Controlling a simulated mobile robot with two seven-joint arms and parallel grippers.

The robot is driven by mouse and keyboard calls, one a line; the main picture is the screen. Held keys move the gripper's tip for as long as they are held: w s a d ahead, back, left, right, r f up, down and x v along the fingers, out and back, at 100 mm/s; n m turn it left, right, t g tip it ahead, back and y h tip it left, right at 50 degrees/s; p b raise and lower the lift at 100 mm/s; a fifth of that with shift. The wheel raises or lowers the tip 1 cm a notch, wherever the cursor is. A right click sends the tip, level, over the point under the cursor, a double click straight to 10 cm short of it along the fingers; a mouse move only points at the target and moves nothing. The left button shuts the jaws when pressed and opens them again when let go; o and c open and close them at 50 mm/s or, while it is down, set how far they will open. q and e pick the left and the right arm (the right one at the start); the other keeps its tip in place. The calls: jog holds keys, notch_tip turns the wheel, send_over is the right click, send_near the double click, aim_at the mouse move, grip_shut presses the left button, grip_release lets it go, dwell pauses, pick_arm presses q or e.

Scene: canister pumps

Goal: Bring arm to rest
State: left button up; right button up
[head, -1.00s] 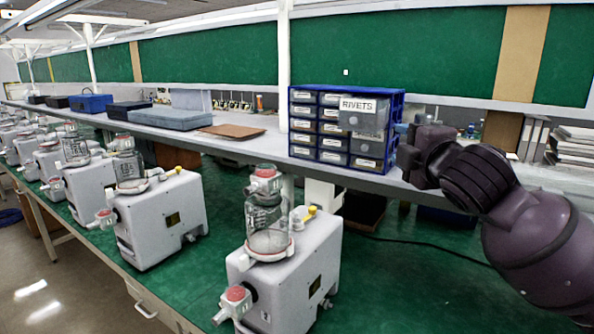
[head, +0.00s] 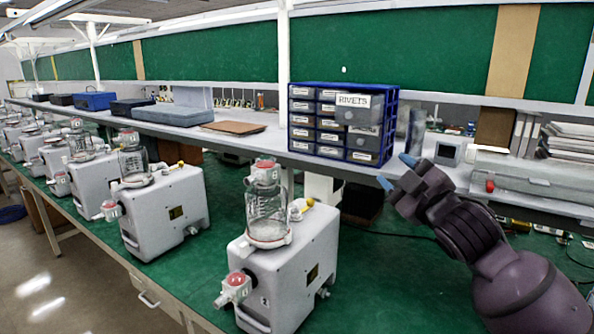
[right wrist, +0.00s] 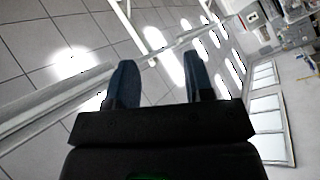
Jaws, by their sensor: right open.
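My right gripper (head: 397,172) is at the right of the head view, its blue fingers spread apart with nothing between them. It is in front of the shelf edge, to the right of the blue drawer cabinet (head: 340,125) and clear of it. In the right wrist view the same gripper (right wrist: 158,82) shows two separate fingers over tiled floor. The nearest canister pump (head: 285,265), a white box with a glass jar, stands on the green bench left of the gripper, apart from it. My left gripper is not in view.
A row of more pumps (head: 165,215) runs back along the green bench (head: 385,285) to the left. The shelf (head: 265,143) holds the drawer cabinet with a RIVETS label, a brown board (head: 233,127), cases, and a grey box (head: 535,178) at right. Green bench between nearest pump and my arm is clear.

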jog(key=s+d+f+m+g+h, duration=0.1)
jog(key=s+d+f+m, duration=0.15)
jog(key=f, duration=0.75)
jog(key=s+d+f+m+h+b, duration=0.1)
jog(key=s+f+m+h, duration=0.15)
jog(key=f, duration=0.65)
jog(key=s+d+f+m+g, duration=0.1)
jog(key=s+d+f+m, duration=0.2)
jog(key=f, duration=0.7)
jog(key=s+d+f+m+g+h, duration=0.1)
jog(key=s+f+m+g+h, duration=0.1)
jog(key=s+f, duration=0.9)
jog(key=s+d+f+m+g+h+b, duration=0.1)
jog(key=s+f+m+g, duration=0.2)
jog(key=s+f, duration=0.8)
jog(key=shift+s+d+h, duration=0.25)
jog(key=shift+s+h, duration=0.05)
jog(key=shift+h, duration=0.05)
